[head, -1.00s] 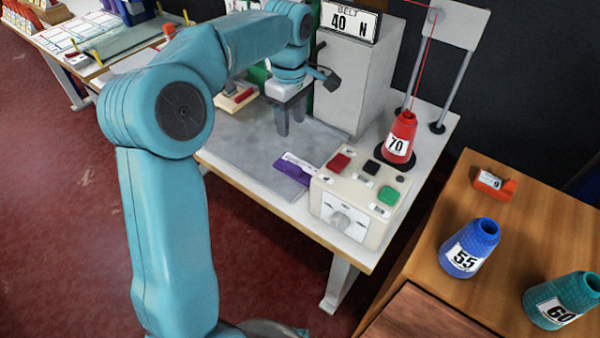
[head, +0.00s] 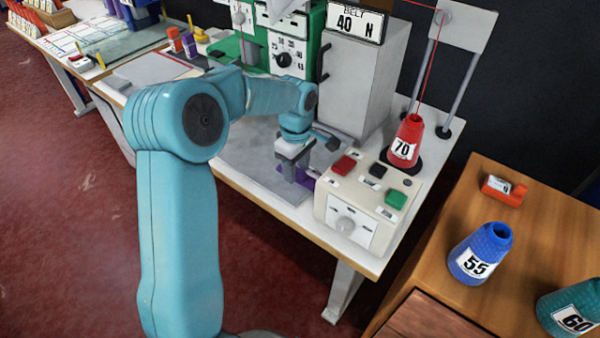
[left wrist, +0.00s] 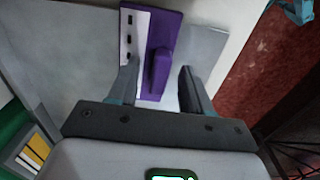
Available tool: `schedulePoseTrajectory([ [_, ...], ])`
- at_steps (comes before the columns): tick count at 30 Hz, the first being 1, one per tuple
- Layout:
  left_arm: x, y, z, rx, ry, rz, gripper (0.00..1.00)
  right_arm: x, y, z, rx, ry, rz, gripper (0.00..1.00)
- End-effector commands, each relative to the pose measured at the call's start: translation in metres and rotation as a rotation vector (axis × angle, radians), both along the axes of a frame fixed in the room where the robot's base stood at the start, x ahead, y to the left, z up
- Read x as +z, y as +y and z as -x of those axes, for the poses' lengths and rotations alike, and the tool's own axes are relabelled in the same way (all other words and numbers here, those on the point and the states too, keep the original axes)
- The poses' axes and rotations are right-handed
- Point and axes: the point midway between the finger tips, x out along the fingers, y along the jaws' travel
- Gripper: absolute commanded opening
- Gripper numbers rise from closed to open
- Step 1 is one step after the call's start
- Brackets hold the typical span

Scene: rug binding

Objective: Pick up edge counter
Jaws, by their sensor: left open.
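A flat purple piece with a raised purple grip (left wrist: 160,72) and a white strip with dark squares looks like the edge counter. It lies on the grey work surface, and in the head view it is mostly hidden behind my gripper. My left gripper (head: 297,172) points down over it, close beside the cream control box. In the left wrist view the left gripper (left wrist: 158,70) is open, with one finger on each side of the raised grip and a gap showing to each. My right gripper is not in view.
The cream control box (head: 345,219) with red, black and green buttons stands just right of my gripper. A red cone marked 70 (head: 406,143) and a grey cabinet (head: 358,90) are behind. Blue cone 55 (head: 480,255) is on the wooden table.

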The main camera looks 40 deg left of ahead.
Motion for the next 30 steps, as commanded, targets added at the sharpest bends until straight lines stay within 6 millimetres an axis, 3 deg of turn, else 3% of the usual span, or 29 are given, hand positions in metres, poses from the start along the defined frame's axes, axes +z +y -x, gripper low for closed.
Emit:
schedulePoseTrajectory([
  [4,0.000,0.000,0.000,0.000,0.000,0.000,0.49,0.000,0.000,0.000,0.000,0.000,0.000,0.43],
  [5,0.000,0.000,0.000,0.000,0.000,0.000,0.42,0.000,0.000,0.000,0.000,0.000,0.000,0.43],
  [9,0.001,0.000,0.000,0.000,0.000,0.000,0.00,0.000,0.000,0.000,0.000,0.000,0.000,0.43],
  [22,0.008,0.000,-0.001,-0.001,-0.002,-0.001,0.00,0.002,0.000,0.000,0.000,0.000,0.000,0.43],
  [26,0.025,0.000,-0.001,-0.001,-0.004,-0.002,0.00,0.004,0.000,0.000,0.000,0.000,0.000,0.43],
  [30,0.056,0.000,-0.001,0.000,-0.006,-0.002,0.00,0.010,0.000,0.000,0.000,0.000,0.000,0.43],
])
